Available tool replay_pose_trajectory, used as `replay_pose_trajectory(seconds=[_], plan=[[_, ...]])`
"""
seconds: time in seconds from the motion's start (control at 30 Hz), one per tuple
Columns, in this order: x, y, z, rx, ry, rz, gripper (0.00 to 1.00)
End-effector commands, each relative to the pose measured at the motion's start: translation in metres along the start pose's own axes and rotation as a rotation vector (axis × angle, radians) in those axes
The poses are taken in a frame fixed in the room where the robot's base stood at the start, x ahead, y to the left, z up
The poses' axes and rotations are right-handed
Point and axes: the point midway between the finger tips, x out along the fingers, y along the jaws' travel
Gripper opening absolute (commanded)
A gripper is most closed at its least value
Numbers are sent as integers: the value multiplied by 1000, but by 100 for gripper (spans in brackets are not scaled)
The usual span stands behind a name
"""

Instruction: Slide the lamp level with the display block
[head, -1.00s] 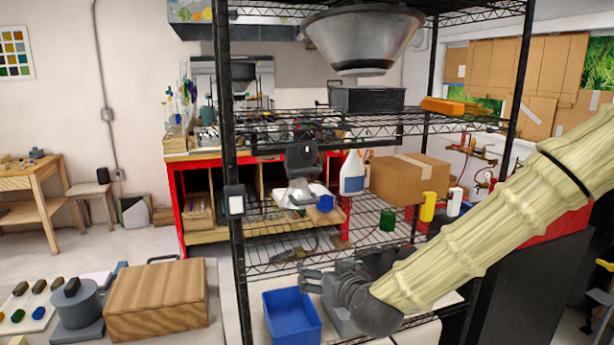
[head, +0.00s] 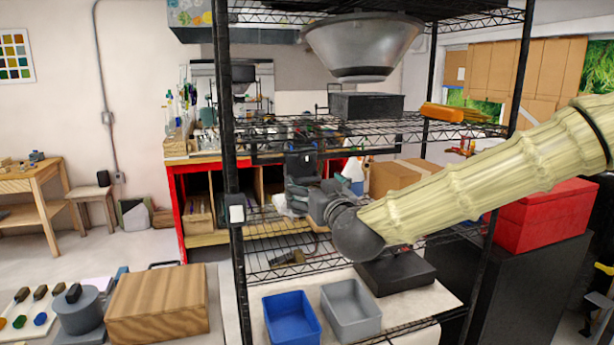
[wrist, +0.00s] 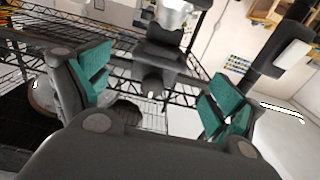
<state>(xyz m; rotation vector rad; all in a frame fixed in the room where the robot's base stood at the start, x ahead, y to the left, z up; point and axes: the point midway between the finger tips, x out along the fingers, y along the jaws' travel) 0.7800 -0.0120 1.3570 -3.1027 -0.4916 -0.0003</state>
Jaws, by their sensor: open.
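The lamp (head: 302,161), a black fitting, sits in the middle of the rack in the head view. Its lower part is hidden behind my gripper. What appears to be the lamp (wrist: 160,52) is the dark form ahead between my fingers in the wrist view. The display block (head: 236,214), dark with a white face, is on the rack's left front post, lower than the lamp's visible top; it also shows at the right of the wrist view (wrist: 293,53). My gripper (head: 304,193) is open just below the lamp's visible part. Its teal-padded fingers (wrist: 155,92) are spread; contact is unclear.
Wire shelves (head: 350,132) and black posts surround my gripper. A blue bin (head: 291,318) and grey bin (head: 351,309) stand below. A large grey hood (head: 363,45) hangs above. A red box (head: 545,215) is at right.

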Motion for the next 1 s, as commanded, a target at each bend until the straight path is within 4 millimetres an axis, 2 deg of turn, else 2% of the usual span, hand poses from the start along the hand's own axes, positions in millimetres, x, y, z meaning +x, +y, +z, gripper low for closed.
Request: replay_pose_trajectory(seconds=[0.2, 0.4, 0.6, 0.9, 1.0], plan=[[28, 1, -1, 2, -2, 1, 94], [46, 0, -1, 1, -1, 0, 94], [54, 0, 0, 0, -1, 0, 94], [55, 0, 0, 0, 0, 0, 94], [55, 0, 0, 0, 0, 0, 76]])
